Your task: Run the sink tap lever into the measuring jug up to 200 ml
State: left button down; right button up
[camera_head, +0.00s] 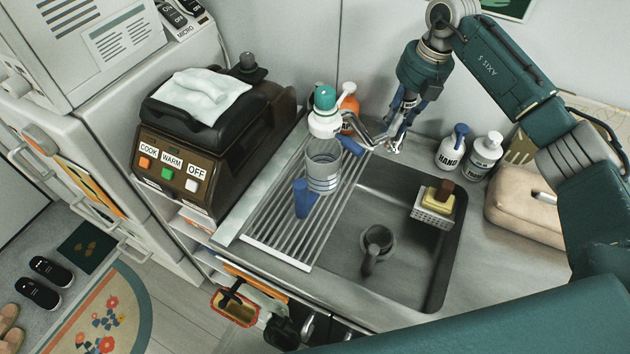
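The measuring jug (322,168) is a clear cylinder with a blue handle and faint markings. It stands on the ribbed drying rack left of the sink basin. I cannot make out any water in it. The metal tap (363,137) is at the back of the sink, right of and behind the jug. My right gripper (395,140) points down at the tap's right end, where the lever seems to be. Its fingers overlap the tap there, so contact and opening are unclear. No water stream is visible. My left gripper is not in view.
The sink basin (395,205) holds a dark cup-like object (377,245) and a caddy with a yellow sponge (438,200). Bottles (325,108) stand behind the jug, and soap pumps (485,152) stand right of my gripper. A brown cooker (190,150) stands left of the rack.

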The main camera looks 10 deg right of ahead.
jog(key=shift+c, duration=0.9)
jog(key=shift+s+d+n, duration=0.35)
jog(key=shift+d+n, duration=0.2)
jog(key=shift+n, duration=0.35)
dwell(6.2)
